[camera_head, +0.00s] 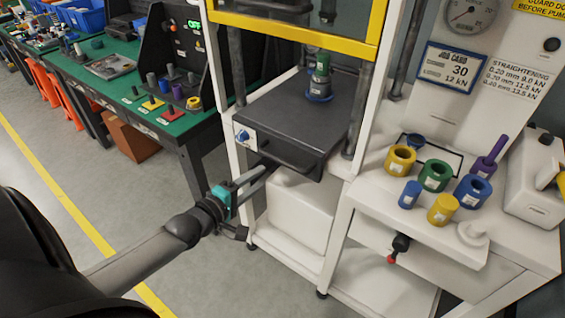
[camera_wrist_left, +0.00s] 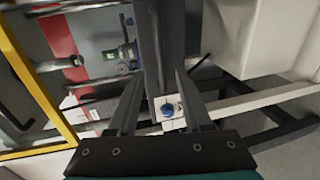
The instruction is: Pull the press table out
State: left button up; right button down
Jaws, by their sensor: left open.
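The press table (camera_head: 275,118) is a dark grey slab inside the white press frame in the head view. A dark handle (camera_head: 292,160) runs under its front edge. A green part on a blue base (camera_head: 320,84) stands on the table's back right. My left gripper (camera_head: 262,175) is at the front left of the press, below and left of the handle. In the left wrist view its fingers (camera_wrist_left: 158,80) are open, with the dark table edge (camera_wrist_left: 160,45) beyond and between them. I cannot tell whether they touch it. My right gripper is not in view.
A blue knob (camera_head: 243,136) sits on the press's left post. A yellow guard frame (camera_head: 300,36) is above the table. A white side bench (camera_head: 375,195) with coloured cylinders stands right. A green workbench (camera_head: 120,85) is left. Open floor (camera_head: 95,185) lies before the press.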

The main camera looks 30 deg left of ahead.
aim_at(282, 160)
pick_arm(q)
jog(key=shift+b+x, duration=1.55)
jog(key=shift+x, duration=4.15)
jog(key=shift+d, duration=0.1)
grip_shut()
